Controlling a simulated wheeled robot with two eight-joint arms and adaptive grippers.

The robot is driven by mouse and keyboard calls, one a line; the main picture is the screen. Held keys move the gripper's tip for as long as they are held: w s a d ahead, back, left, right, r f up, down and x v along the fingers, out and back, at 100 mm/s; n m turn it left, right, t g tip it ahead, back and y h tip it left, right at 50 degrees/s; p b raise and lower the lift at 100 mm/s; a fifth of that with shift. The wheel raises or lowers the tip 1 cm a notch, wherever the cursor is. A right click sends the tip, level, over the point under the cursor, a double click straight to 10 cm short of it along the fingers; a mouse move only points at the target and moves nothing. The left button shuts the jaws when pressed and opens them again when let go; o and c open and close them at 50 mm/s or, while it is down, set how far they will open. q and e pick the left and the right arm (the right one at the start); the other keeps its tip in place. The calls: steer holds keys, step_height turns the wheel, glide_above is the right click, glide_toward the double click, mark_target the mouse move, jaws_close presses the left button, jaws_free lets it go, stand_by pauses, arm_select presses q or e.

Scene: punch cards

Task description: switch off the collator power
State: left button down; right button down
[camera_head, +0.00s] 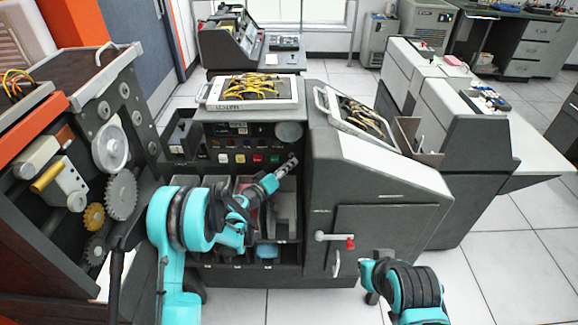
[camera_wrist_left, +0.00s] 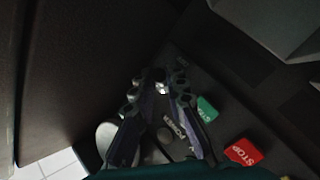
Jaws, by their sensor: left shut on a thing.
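The collator (camera_head: 375,180) is the dark grey machine in the middle of the head view, with a button panel (camera_head: 240,150) on its front. My left gripper (camera_head: 292,161) reaches the right end of this panel. In the left wrist view, my left gripper (camera_wrist_left: 158,78) is shut on a small shiny metal piece (camera_wrist_left: 160,88), which looks like the power switch lever. The lettering beside the fingers seems to read POWER. The switch is hidden by the gripper in the head view, and its position cannot be told.
A red STOP button (camera_wrist_left: 243,152) and a green button (camera_wrist_left: 207,110) lie close to the left fingers. Trays of yellow wires (camera_head: 252,91) rest on top of the collator. A red-tipped lever (camera_head: 335,238) sticks out below. A geared machine (camera_head: 110,150) stands at left.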

arm_select(q)
steer(key=c, duration=1.6)
jaws_free()
steer(key=shift+a, duration=0.1)
steer(key=v, duration=1.2)
steer(key=s+r+m+g+y, duration=0.2)
steer(key=s+r+g+y, duration=0.4)
steer(key=s, duration=0.6)
steer(key=s+a+y, duration=0.2)
steer(key=s+a, duration=0.3)
steer(key=s, duration=0.4)
steer(key=s+a+g+y, duration=0.1)
steer(key=s+a+y, duration=0.1)
steer(key=s+a, duration=0.3)
steer(key=s, duration=0.4)
steer(key=shift+s+f+y, duration=0.15)
steer(key=shift+f+y, duration=0.1)
steer(key=shift+y, duration=0.15)
